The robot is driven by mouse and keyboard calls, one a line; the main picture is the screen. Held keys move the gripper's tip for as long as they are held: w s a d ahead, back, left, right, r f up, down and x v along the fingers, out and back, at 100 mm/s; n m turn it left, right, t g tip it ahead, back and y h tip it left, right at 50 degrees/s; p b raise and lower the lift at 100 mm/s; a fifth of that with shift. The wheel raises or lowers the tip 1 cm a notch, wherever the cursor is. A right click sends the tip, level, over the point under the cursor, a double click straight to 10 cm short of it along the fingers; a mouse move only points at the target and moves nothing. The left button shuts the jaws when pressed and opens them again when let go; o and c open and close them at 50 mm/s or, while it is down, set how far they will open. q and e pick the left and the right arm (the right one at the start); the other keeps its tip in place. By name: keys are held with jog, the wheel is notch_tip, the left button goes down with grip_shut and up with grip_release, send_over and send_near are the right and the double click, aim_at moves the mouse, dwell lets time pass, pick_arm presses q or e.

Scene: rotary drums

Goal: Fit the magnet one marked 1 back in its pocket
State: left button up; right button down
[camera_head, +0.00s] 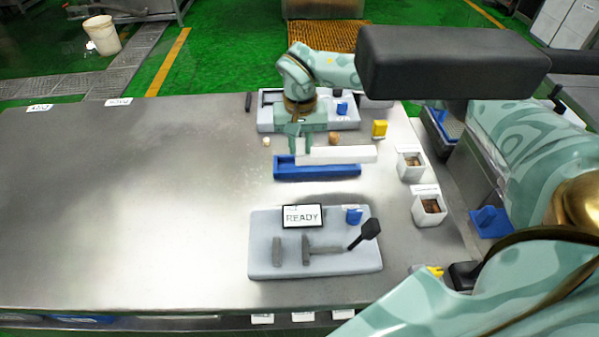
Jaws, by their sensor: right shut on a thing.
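My right gripper (302,147) reaches down over the table and is shut on the left end of a long white bar (345,155). The bar lies over the back part of a blue tray (317,171) and sticks out past its right end. I cannot tell whether the bar touches the tray. No mark 1 can be read on anything, so I cannot tell whether the bar is the magnet. No pocket can be made out for certain. My left gripper is not in view.
A grey panel (265,258) with a READY display (303,216) and a black lever (370,230) stands in front. Another grey station (265,122) is behind the gripper. White bins (411,168) and a yellow block (379,129) stand at right.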

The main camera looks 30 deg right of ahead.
jog(key=s+a+f, duration=0.1)
jog(key=f, duration=0.3)
jog(key=s+a+f+b, duration=0.1)
jog(key=f, duration=0.2)
jog(key=shift+s+a, duration=0.3)
jog(key=shift+s, duration=0.05)
jog(key=shift+w+f, duration=0.1)
jog(key=shift+f, duration=0.1)
jog(key=shift+f, duration=0.1)
jog(key=c, duration=1.2)
grip_release()
